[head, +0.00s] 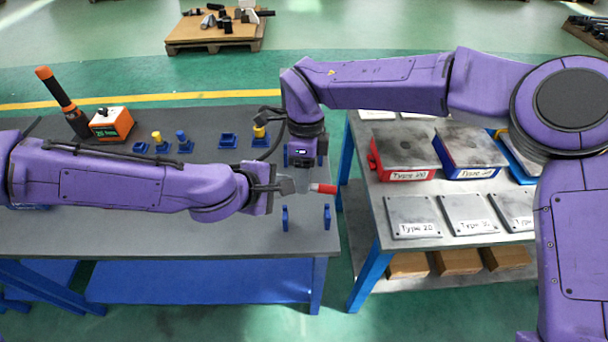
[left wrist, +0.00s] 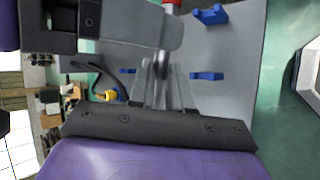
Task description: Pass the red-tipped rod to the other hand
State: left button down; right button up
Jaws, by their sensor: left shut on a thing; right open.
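The red-tipped rod shows its red end (head: 323,188) just right of my left gripper (head: 278,187) in the head view; its red end also shows at the top of the left wrist view (left wrist: 172,4). My left gripper is shut on the rod and holds it roughly level above the table. My right gripper (head: 304,178) points down from above, close beside the left one, with its fingers open at the rod. In the left wrist view a finger of it (left wrist: 145,30) crosses near the rod. Whether it touches the rod I cannot tell.
Blue upright stands (head: 285,218) are on the grey table (head: 150,235) below the rod. Blue holders (head: 228,141) and yellow and blue pegs stand behind. An orange-and-black box (head: 110,123) is at the back left. A second table (head: 385,225) with labelled plates is right, across a gap.

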jog(key=shift+s+f, duration=0.1)
jog(key=shift+f, duration=0.6)
jog(key=shift+c, duration=0.4)
grip_shut()
pick_arm(q)
jog(key=c, duration=1)
grip_release()
